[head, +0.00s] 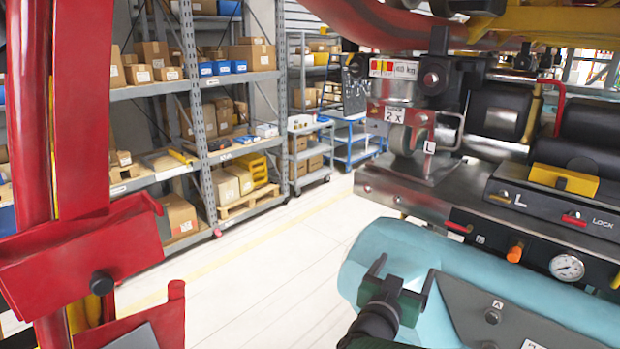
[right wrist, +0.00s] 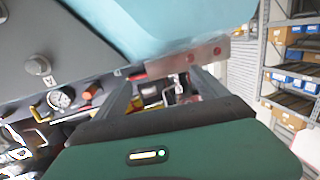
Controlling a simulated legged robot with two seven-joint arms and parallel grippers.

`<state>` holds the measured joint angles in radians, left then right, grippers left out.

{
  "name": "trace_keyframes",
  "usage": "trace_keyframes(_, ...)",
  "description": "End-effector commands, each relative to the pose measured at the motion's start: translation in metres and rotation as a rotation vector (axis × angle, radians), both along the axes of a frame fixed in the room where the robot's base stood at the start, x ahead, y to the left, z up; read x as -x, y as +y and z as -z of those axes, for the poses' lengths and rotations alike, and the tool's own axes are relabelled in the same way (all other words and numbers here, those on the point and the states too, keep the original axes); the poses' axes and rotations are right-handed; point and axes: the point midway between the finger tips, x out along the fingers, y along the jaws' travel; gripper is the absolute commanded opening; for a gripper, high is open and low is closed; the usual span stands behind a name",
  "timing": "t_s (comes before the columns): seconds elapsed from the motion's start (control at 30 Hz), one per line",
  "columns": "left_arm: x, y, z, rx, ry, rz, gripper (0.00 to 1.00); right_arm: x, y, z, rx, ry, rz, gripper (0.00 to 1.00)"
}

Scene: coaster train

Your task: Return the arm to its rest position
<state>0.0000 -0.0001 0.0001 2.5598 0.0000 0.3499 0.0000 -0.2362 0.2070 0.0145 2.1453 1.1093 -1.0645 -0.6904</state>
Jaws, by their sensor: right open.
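My right gripper (head: 400,284) is in the lower middle of the head view, with its two dark fingers apart and nothing between them. It is in front of a light blue rounded cylinder (head: 400,245), and I cannot tell whether it touches it. In the right wrist view, the green gripper body (right wrist: 190,150) fills the bottom. The blue cylinder (right wrist: 170,25) is above it there. My left gripper is not in view.
A machine with a metal deck (head: 400,190), a gauge (head: 567,267) and an orange knob (head: 515,252) stands at right. Red steel framework (head: 80,110) stands at left. Shelves with boxes (head: 235,120) are behind. The white floor (head: 270,280) between is clear.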

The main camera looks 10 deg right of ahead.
Motion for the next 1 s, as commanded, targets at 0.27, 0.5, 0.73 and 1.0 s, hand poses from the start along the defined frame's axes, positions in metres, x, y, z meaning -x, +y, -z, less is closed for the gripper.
trace_keyframes(0.27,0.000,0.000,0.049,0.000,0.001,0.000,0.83,0.053,0.081,0.198,-0.269,0.535,-0.554,0.83)
trace_keyframes(0.5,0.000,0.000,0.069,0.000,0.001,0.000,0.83,0.195,0.073,0.308,-0.400,1.083,-0.592,0.83)
trace_keyframes(0.73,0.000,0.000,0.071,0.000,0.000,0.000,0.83,0.236,0.062,0.323,-0.414,1.225,-0.559,0.83)
trace_keyframes(1.0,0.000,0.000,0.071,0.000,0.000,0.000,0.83,0.236,0.062,0.323,-0.414,1.225,-0.559,0.83)
